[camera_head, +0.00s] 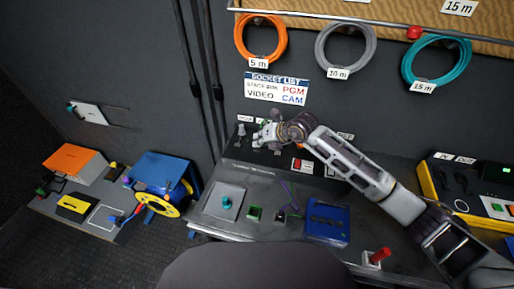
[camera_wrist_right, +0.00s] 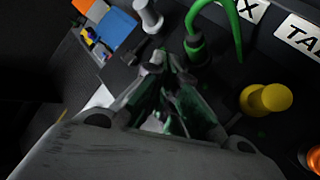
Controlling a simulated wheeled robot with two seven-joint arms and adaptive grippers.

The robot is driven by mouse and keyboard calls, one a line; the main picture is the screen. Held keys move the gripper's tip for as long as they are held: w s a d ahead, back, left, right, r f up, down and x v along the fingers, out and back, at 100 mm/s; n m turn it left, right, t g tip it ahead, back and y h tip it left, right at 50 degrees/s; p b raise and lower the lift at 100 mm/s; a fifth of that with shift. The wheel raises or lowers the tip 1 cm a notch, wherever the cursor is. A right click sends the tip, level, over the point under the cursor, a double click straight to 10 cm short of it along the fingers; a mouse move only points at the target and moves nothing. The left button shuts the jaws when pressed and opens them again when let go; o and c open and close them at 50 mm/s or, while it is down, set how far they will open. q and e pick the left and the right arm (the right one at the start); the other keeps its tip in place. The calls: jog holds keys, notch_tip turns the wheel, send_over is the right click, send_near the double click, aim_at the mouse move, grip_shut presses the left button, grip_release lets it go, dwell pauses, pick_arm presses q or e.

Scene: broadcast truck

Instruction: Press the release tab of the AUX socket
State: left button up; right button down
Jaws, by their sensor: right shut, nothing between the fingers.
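In the right wrist view a green cable (camera_wrist_right: 231,22) ends in a dark green plug (camera_wrist_right: 197,48) seated in a dark panel. The white label (camera_wrist_right: 252,10) beside it is cut off and shows an "X". I cannot clearly make out a release tab; the fingers may cover it. My right gripper (camera_head: 259,138) is at the left part of the dark socket panel (camera_head: 238,153) under the wall. In the wrist view its fingers (camera_wrist_right: 176,62) are shut and empty, with the tips close beside the plug; contact cannot be told. My left gripper is not in view.
A yellow knob (camera_wrist_right: 266,98), a grey post (camera_wrist_right: 148,16) and an orange part (camera_wrist_right: 314,158) stand near the fingers. Coiled cables hang above, including an orange one (camera_head: 260,38).

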aim_at(259, 149)
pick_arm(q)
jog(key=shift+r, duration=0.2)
pick_arm(e)
jog(key=shift+r, duration=0.4)
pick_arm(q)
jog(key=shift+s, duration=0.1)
pick_arm(e)
jog(key=shift+r+p, duration=0.3)
jog(key=shift+p, duration=0.05)
jog(key=shift+r+p, duration=0.3)
jog(key=shift+r, duration=0.2)
jog(key=shift+r+p, duration=0.6)
jog(key=shift+r, duration=0.45)
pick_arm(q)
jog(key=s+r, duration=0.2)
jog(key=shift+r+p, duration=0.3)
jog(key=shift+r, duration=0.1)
pick_arm(e)
jog(key=shift+r, duration=0.65)
